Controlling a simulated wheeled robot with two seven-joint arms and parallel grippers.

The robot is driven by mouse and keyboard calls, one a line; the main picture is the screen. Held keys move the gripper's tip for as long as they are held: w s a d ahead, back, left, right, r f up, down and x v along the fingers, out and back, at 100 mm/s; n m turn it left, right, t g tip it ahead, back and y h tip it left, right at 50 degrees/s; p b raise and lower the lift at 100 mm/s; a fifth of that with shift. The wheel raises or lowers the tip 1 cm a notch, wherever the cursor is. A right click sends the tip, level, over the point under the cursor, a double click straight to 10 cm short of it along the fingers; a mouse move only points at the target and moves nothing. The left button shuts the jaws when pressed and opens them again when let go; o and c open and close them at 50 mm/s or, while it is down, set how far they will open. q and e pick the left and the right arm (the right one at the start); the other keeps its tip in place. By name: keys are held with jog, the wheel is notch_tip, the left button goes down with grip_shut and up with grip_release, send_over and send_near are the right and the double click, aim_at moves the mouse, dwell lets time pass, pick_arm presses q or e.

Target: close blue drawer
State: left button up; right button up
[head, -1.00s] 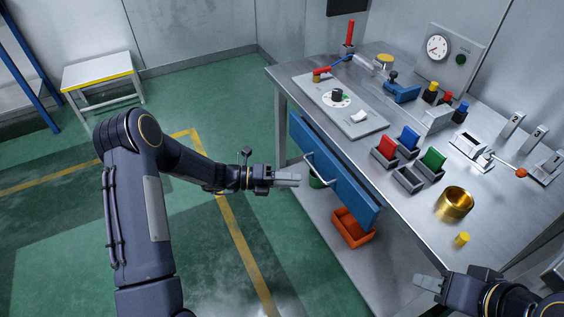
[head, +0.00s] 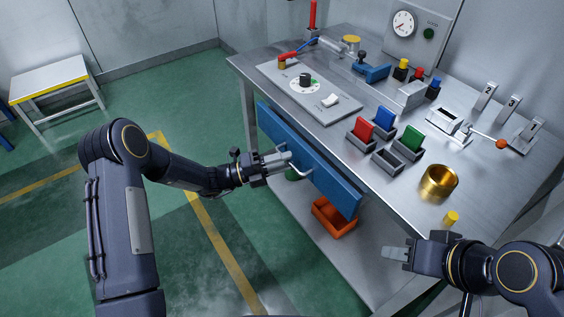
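The blue drawer (head: 328,181) is under the front edge of the workbench (head: 468,205), with its long blue front facing left. I cannot tell how far it stands out, as its inside is not visible. Its pale bar handle (head: 298,177) sticks out from the middle of the front. My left gripper (head: 286,159) is at the handle, its fingertips overlapping the handle's upper end in the head view. I cannot tell whether they touch it or how far apart they are. My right gripper (head: 385,253) is at lower right, in front of the bench and away from the drawer.
The bench top holds a grey panel (head: 290,85), coloured blocks in holders and a brass ring (head: 439,183).

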aim_at(296, 155)
pick_arm(q)
grip_shut()
jog(key=w+d, duration=0.2)
jog(key=d, duration=0.1)
jog(key=shift+w+d, duration=0.1)
jog(key=shift+w, duration=0.15)
dwell(0.3)
grip_release()
jog(key=shift+d, duration=0.15)
